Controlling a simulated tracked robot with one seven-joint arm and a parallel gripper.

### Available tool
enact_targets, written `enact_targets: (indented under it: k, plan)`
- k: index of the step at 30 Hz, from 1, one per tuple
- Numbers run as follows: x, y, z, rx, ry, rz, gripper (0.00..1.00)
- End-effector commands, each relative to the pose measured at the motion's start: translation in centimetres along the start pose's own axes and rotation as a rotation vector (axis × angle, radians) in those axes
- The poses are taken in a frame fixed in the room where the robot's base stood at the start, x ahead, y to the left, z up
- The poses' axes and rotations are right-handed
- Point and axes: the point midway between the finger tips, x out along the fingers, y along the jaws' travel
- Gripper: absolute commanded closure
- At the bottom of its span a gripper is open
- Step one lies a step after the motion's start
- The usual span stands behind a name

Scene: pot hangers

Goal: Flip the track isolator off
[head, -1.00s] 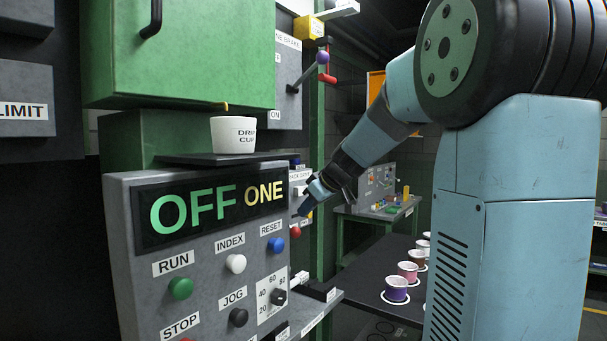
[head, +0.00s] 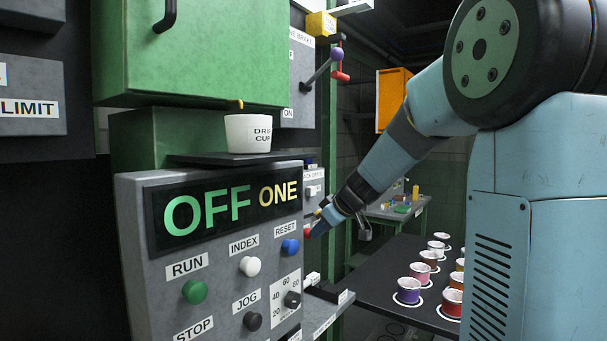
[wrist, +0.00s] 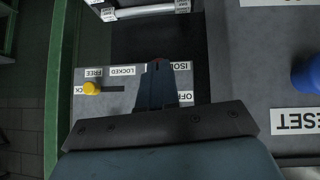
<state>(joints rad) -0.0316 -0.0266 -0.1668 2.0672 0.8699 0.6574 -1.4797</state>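The isolator sits on a grey panel, which shows in the wrist view (wrist: 106,106). Partly covered labels reading "ISO…" and "OF…" stand beside my fingers there. My gripper (wrist: 157,68) has its fingers together at the middle of the hand, in front of the isolator. In the head view my gripper (head: 318,226) is low beside the right edge of the control box, close to a small red part (head: 307,231). I cannot tell whether they touch, nor the isolator's setting.
A yellow knob (wrist: 91,88) on a slot marked "FREE" and "LOCKED" is beside my fingers. The control box has a blue reset button (head: 290,246) close by. A white cup (head: 247,133) stands above its display. Several small cups line the dark table at right.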

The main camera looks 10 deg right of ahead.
Motion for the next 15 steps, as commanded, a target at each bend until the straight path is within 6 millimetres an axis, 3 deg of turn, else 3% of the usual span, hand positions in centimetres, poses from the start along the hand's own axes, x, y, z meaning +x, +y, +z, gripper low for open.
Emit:
enact_targets:
  k: [10, 15]
  plan:
    - [0.3, -0.3, 0.3, 0.001, -0.009, -0.009, 1.0]
    - [-1.1, -0.2, -0.1, -0.002, -0.005, -0.006, 1.0]
